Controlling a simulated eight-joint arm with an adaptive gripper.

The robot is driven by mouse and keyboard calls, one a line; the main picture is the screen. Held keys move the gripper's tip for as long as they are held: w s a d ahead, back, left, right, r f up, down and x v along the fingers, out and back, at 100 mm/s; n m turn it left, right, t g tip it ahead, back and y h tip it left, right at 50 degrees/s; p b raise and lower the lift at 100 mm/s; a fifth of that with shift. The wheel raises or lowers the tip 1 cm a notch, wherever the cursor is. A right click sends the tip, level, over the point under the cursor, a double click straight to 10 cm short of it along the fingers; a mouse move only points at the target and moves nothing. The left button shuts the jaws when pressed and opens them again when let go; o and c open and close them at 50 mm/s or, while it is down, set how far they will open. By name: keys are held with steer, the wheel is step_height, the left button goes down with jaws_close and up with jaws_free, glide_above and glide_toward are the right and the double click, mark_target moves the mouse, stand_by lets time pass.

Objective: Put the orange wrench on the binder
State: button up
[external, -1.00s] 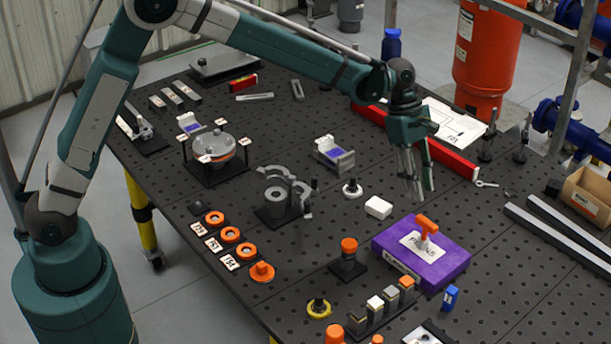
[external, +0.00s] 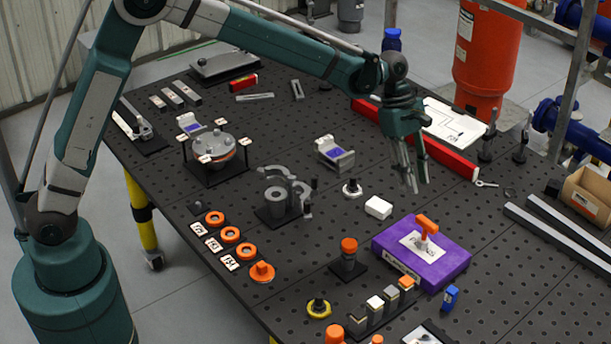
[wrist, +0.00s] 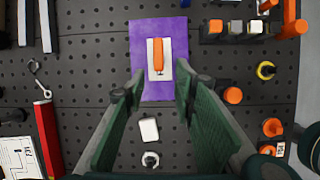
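The purple binder (external: 432,255) lies flat on the dark perforated table, with a white label on top. The orange T-shaped wrench (external: 426,225) is on the binder, over the label, and appears to stand on its stem. In the wrist view the wrench (wrist: 158,55) shows as an orange bar within the outline of the binder (wrist: 143,32). My gripper (external: 412,186) is above the table, behind the binder and apart from the wrench. Its fingers are spread with nothing between them, as the wrist view of my gripper (wrist: 160,90) also shows.
A white block (external: 378,207) lies just left of the binder. A row of small blocks (external: 375,305) and an orange-topped post (external: 349,250) stand in front of it. A blue item (external: 450,297) is at its front right. A long red bar (external: 450,159) lies behind.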

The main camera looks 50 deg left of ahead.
steer(key=s+a+r+m+t+y, duration=0.15)
steer(key=s+a+r+m, duration=0.25)
steer(key=s+a+r, duration=0.6)
steer(key=s+a+r+m+t, duration=0.2)
steer(key=s+a+r+m, duration=0.25)
steer(key=s+a, duration=0.5)
steer(key=s+a+f+m+t+y, duration=0.1)
steer(key=s+a+m, duration=0.3)
steer(key=s+a, duration=0.5)
steer(key=s+a+f+m+t+y, duration=0.2)
steer(key=s+a+m, duration=0.3)
steer(key=s+a, duration=0.4)
steer(key=shift+s+a+f, duration=0.25)
steer(key=shift+s+f, duration=0.05)
steer(key=shift+s, duration=2.7)
steer(key=shift+f+t, duration=0.1)
steer(key=shift+t, duration=0.15)
